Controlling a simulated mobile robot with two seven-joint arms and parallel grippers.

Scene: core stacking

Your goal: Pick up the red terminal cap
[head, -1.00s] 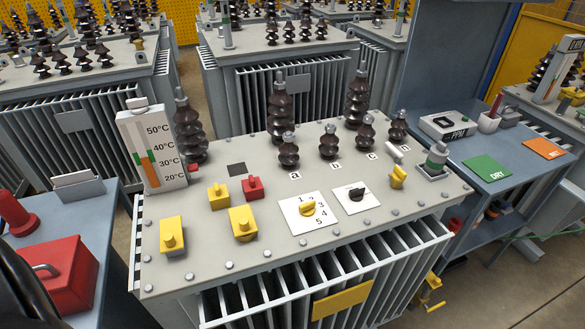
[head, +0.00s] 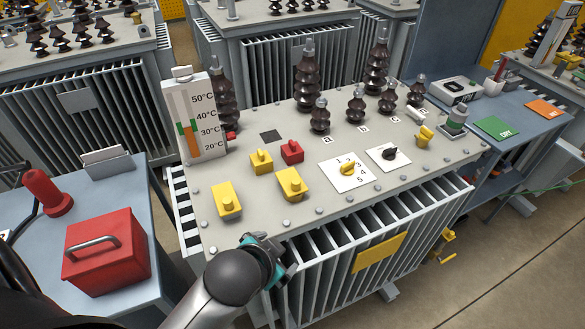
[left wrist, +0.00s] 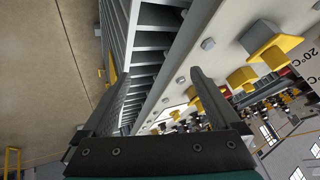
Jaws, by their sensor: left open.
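The red terminal cap (head: 292,152) is a small red block with a knob on top. It sits on the grey transformer lid (head: 330,215) behind several similar yellow caps, such as the front one (head: 290,184). My left gripper (head: 284,272) is at the lid's front edge, in front of and below the red cap and apart from it. In the left wrist view the open jaws (left wrist: 162,75) have nothing held between them. Yellow caps (left wrist: 270,45) show there beyond the right finger; small red patches show too, but I cannot tell which is the cap. My right gripper is not in view.
A thermometer panel (head: 195,115) stands at the lid's left end, and brown insulators (head: 320,115) stand behind the caps. Two dial switches (head: 347,169) lie to the right. A side table at left holds a red toolbox (head: 105,250) and a red bell-shaped piece (head: 44,191).

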